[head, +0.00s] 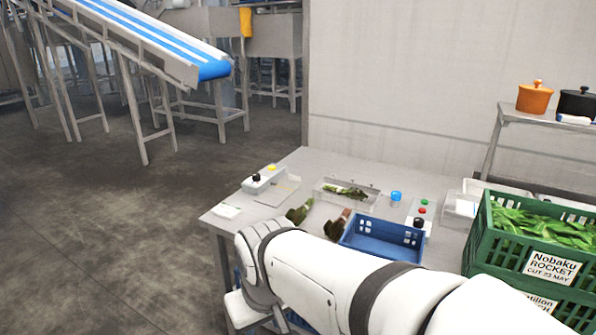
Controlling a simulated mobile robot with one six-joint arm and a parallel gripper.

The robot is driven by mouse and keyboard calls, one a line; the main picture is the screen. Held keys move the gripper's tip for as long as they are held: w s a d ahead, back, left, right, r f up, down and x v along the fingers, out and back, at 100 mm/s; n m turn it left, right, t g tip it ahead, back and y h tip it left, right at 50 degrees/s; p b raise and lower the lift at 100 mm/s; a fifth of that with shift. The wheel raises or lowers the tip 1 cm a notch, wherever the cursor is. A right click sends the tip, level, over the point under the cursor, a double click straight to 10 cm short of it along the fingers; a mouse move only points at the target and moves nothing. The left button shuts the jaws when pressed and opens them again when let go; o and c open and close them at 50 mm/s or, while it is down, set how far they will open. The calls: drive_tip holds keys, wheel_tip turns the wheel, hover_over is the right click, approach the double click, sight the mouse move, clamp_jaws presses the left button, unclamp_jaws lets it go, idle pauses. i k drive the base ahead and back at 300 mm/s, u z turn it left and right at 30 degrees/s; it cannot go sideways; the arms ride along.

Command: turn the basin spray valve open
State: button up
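A shallow clear basin (318,194) with leafy greens (345,191) in it sits on the far part of the steel table. A light control box (262,181) with a black knob and a yellow button stands at the table's left. A panel on the right carries a green button, a red button and a black knob (419,223). I cannot tell which control, if either, is the basin spray valve. My arm reaches across the front of the table and bends down at its left front edge. My gripper is not visible; its state is hidden.
A blue crate (378,252) stands behind my arm. Two dark green bunches (299,213) (338,226) lie left of it. A blue cup (396,197) stands behind it. Stacked green crates (478,242) of rocket fill the right. A conveyor (150,40) stands back left; floor between is clear.

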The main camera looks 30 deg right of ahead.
sight(396, 196)
drive_tip(key=z, duration=0.6)
drive_tip(key=i, duration=1.05)
drive_tip(key=z, duration=0.85)
